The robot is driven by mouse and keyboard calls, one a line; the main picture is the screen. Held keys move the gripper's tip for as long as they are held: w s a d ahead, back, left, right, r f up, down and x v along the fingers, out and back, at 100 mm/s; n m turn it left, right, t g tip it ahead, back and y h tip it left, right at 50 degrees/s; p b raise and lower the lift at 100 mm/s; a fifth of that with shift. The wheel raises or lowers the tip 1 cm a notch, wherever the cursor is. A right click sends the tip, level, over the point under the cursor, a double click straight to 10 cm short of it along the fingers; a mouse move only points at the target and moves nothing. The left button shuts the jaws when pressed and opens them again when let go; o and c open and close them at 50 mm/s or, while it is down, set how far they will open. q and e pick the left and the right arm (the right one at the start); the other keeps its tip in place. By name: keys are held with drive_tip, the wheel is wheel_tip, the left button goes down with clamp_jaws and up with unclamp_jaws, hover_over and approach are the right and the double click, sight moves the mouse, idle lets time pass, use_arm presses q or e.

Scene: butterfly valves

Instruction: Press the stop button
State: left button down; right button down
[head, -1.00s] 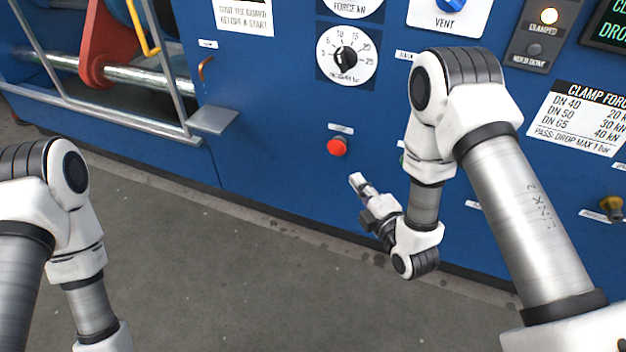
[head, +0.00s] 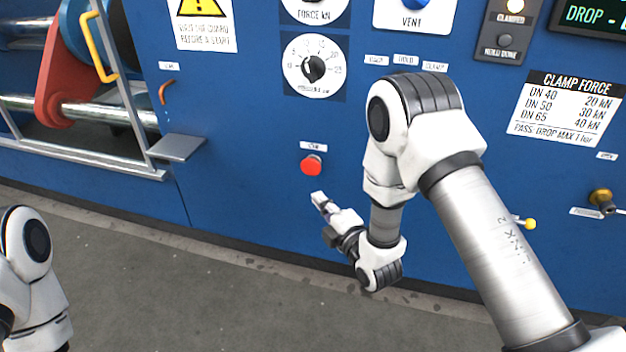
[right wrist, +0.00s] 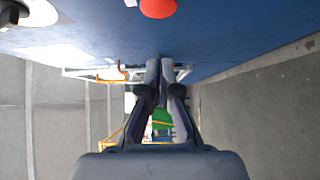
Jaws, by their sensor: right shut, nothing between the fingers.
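The red round stop button (head: 312,165) sits on the blue machine front, below a small white label whose text I cannot read for sure. It also shows at the top edge of the right wrist view (right wrist: 158,7), partly cut off. My right gripper (head: 318,198) is shut and empty, just below the button in the head view and apart from it. Its fingers (right wrist: 160,68) meet at their tips in the right wrist view, with the button beyond them. My left gripper is out of view; only part of my left arm shows at the lower left.
A dial (head: 314,67) is above the button. A metal ledge (head: 176,148) and an orange hook (head: 163,93) are to its left. A clamp force sign (head: 565,105) and a brass knob (head: 601,197) are at the right. The grey floor (head: 200,290) in front is clear.

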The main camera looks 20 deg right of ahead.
drive_tip(key=b, duration=0.2)
approach(306, 168)
drive_tip(key=w+a, duration=0.3)
drive_tip(key=w, duration=0.1)
drive_tip(key=w+d, duration=0.1)
drive_tip(key=b, duration=0.1)
drive_tip(key=shift+w+d+f, duration=0.2)
drive_tip(key=shift+w+d, duration=0.1)
drive_tip(key=shift+w, duration=0.1)
drive_tip(key=shift+w+d+r, duration=0.1)
drive_tip(key=shift+w, duration=0.05)
